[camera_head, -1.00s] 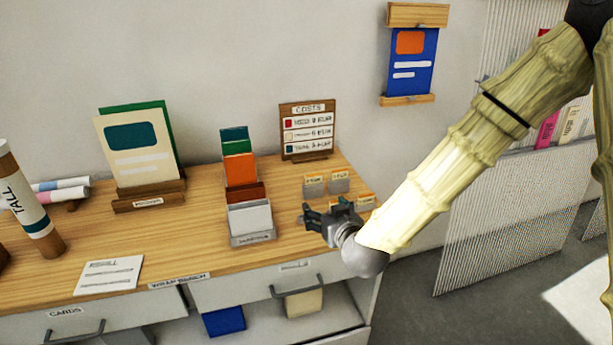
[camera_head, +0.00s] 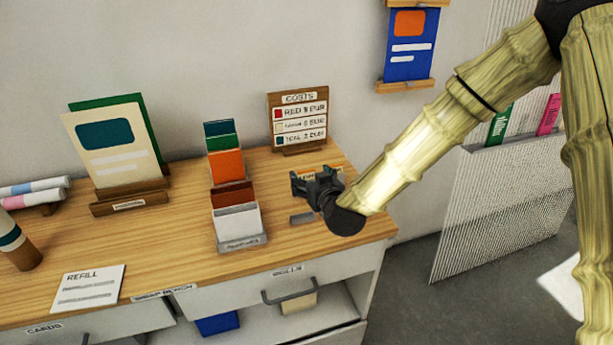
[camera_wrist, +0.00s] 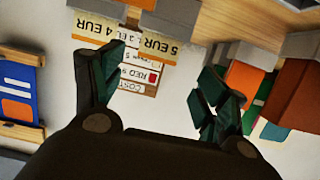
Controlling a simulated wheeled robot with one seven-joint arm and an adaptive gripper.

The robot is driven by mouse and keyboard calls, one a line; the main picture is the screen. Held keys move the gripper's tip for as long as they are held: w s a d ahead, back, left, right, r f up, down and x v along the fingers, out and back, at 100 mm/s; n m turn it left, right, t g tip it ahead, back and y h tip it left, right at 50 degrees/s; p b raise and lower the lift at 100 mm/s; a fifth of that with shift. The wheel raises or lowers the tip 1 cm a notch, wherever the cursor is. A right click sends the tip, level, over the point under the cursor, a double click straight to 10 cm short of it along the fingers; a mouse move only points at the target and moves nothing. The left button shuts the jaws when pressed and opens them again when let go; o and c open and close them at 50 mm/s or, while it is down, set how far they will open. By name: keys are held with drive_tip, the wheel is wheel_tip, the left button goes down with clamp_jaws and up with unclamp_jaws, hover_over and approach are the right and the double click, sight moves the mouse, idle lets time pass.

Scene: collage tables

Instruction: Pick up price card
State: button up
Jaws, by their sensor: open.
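Small cream price cards with orange edges stand in grey holders at the right end of the wooden bench. In the wrist view, one price card reads "4 EUR" (camera_wrist: 97,28) and another reads "5 EUR" (camera_wrist: 158,46). My gripper (camera_head: 306,180) is open and empty above the bench, in front of the cards. In the head view it hides most of them; a card edge (camera_head: 302,175) and a grey holder (camera_head: 301,218) show beside it. In the wrist view my gripper's fingers (camera_wrist: 158,65) are spread apart, the left one overlapping the cards.
A COSTS board (camera_head: 299,122) stands behind the gripper against the wall. A grey card holder (camera_head: 242,243) with white, brown and orange cards stands to the left. A REFILL note (camera_head: 88,288) lies further left. Bare bench (camera_head: 180,243) lies between.

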sight(306, 172)
drive_tip(key=p+x, duration=0.2)
drive_tip(key=x, duration=0.2)
drive_tip(key=shift+d, duration=0.2)
drive_tip(key=shift+w+a+f, duration=0.15)
drive_tip(key=shift+w+f, duration=0.05)
drive_tip(key=shift+w, duration=0.3)
drive_tip(key=c, duration=0.8)
